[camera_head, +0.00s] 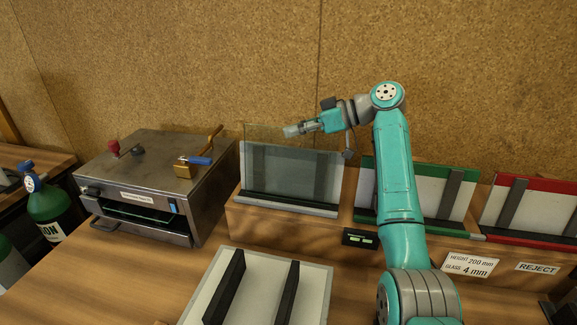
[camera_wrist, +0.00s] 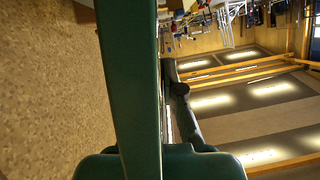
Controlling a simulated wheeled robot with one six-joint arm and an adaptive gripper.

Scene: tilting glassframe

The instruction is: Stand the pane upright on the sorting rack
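The pane (camera_head: 262,132) is a faint, clear sheet standing about upright at the grey sorting rack (camera_head: 280,207). Its upper part shows above the rack's back board, against the cork wall. Whether its lower edge rests in the rack is hard to see. My gripper (camera_head: 291,131) comes in from the right and points left, with its pale fingertips overlapping the pane's upper part. The gap between the fingers is too small to see, so a hold on the pane is not clear. The wrist view shows no clear fingertips or pane.
A green rack (camera_head: 455,228) and a red rack (camera_head: 540,237) stand to the right. A metal oven-like machine (camera_head: 160,185) with a brass-coloured handle stands left. A white board with two black bars (camera_head: 225,285) lies in front. The cork wall (camera_head: 440,70) is close behind.

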